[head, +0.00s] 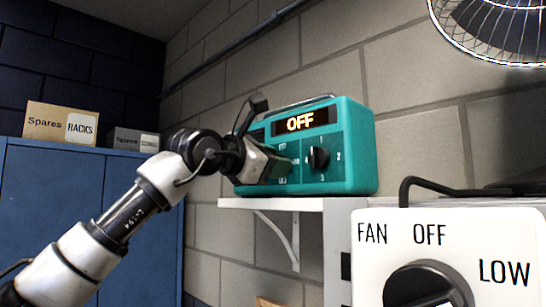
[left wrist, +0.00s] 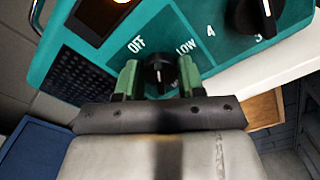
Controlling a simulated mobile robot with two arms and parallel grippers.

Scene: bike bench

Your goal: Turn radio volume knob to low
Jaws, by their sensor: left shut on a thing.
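The teal radio (head: 352,150) stands on a white shelf, and its display (head: 306,122) reads OFF in orange. My left gripper (head: 284,166) reaches its front panel from the left. In the left wrist view its green fingers (left wrist: 160,80) are shut on the black volume knob (left wrist: 158,72), one on each side. OFF is printed at the knob's upper left and LOW at its upper right. A small pale mark shows on the knob; its exact setting is hard to tell. The gripper hides this knob in the head view. My right gripper is not in view.
A second black knob (head: 319,158) with numbers around it sits right of the gripper on the radio. A white fan control box (head: 500,245) stands at front right. The shelf (head: 270,204) runs under the radio. A blue cabinet (head: 80,210) is at left.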

